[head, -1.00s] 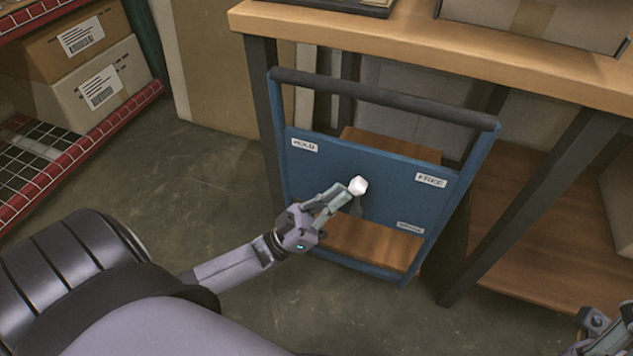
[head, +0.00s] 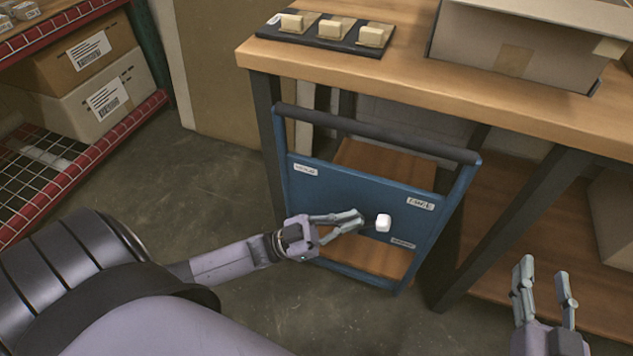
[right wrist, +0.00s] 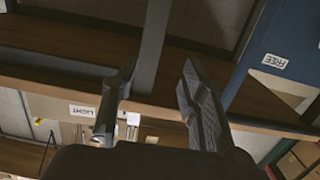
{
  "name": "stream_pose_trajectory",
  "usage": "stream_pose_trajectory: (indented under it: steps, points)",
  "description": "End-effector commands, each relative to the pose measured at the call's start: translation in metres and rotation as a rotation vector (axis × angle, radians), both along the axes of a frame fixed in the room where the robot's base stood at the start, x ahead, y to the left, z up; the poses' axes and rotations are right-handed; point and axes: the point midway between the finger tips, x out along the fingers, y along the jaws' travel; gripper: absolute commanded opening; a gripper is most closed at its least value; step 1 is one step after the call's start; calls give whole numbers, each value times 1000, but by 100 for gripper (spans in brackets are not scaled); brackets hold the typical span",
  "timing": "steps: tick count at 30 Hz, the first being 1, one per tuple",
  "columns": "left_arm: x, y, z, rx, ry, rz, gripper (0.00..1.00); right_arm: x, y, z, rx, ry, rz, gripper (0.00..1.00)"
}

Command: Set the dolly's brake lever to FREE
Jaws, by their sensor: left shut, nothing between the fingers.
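The blue dolly (head: 365,195) stands upright in front of the workbench. Its panel has a left label (head: 305,169), hard to read here, a FREE label (head: 420,203) on the right and a small unreadable label (head: 403,242) below that. The brake lever's white knob (head: 383,222) is right of the panel's middle, left of and below FREE; its shaft is hidden. My left gripper (head: 357,221) is shut and empty, its fingertips just left of the knob with a small gap. My right gripper (head: 545,272) is open and empty, right of the dolly; its fingers show in the right wrist view (right wrist: 158,75).
The wooden workbench (head: 420,92) is behind the dolly, with a black tray (head: 330,40) of several small blocks and an open cardboard box (head: 520,55) on top. A red-edged shelf (head: 85,165) with boxes stands left. Floor left of the dolly is clear.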

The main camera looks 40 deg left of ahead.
Motion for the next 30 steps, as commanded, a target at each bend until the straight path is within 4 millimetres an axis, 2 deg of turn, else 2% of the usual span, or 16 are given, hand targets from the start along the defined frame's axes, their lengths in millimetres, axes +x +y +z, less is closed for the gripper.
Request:
stream_pose_trajectory:
  steps: [5,8,15,21,23,30]
  points:
    - [1,-5,5,61,13,0,0,-20,-13,-50,-73,297,-19,40]
    - [2,-8,4,94,21,0,0,-40,-22,-77,-111,464,-31,40]
    - [3,-14,3,170,40,0,0,-103,-46,-124,-195,846,-58,40]
    - [4,-18,1,221,52,0,0,-159,-63,-142,-249,1109,-76,40]
    - [5,-19,1,233,55,1,0,-168,-65,-142,-256,1149,-78,40]
    - [6,-22,-1,267,63,0,0,-168,-65,-136,-256,1150,-78,40]
